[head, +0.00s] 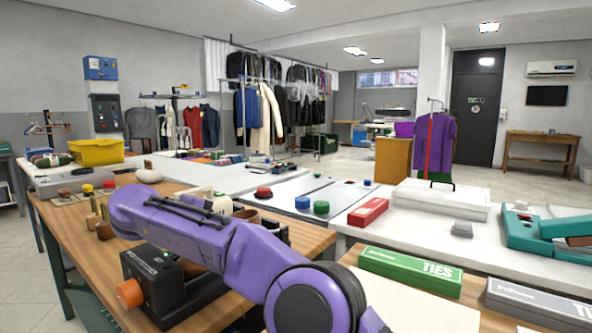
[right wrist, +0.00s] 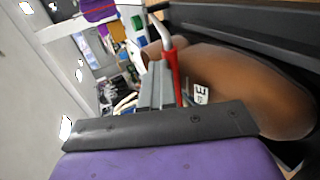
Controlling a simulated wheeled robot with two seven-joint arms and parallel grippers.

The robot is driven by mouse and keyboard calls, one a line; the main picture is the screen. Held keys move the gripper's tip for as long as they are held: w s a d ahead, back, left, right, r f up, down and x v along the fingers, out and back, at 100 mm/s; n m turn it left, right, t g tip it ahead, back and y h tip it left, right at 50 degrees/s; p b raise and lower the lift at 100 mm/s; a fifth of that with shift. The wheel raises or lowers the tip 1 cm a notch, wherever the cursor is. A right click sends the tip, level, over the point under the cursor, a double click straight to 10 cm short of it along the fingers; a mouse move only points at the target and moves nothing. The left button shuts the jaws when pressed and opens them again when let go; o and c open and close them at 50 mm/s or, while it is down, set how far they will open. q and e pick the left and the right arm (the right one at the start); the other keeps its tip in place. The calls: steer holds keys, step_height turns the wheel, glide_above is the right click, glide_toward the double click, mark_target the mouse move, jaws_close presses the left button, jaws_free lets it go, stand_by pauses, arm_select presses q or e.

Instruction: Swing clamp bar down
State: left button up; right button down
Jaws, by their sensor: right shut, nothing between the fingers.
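In the right wrist view, my right gripper (right wrist: 157,68) is shut, with its grey fingers together and nothing held. A silver bar with a red sleeve (right wrist: 169,52) stands just beyond the fingertips; I cannot tell whether they touch or whether it is the clamp bar. A large brown rounded body (right wrist: 245,85) lies to the right of the fingers, against a dark panel. In the head view, my purple right arm reaches over the wooden bench and hides what is behind it. A black device with an orange knob (head: 131,293) sits below the arm. My left gripper is out of view.
The wooden bench (head: 60,222) holds small items at its left. White counters behind carry a red box (head: 368,212) and a teal device (head: 530,234). A green TIES box (head: 411,270) and a grey box (head: 540,303) lie at the right front.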

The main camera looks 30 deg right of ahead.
steer(key=shift+s+a+f, duration=0.1)
steer(key=shift+s+f, duration=0.1)
steer(key=shift+f, duration=0.5)
steer(key=shift+r, duration=0.35)
steer(key=r+p, duration=0.1)
steer(key=r, duration=0.2)
steer(key=shift+w+d+r+p, duration=0.15)
steer(key=shift+d+p, duration=0.05)
steer(key=shift+p, duration=0.2)
steer(key=p+v, duration=0.3)
steer(key=v, duration=0.7)
steer(key=shift+a+r, duration=0.2)
steer(key=shift+r, duration=0.05)
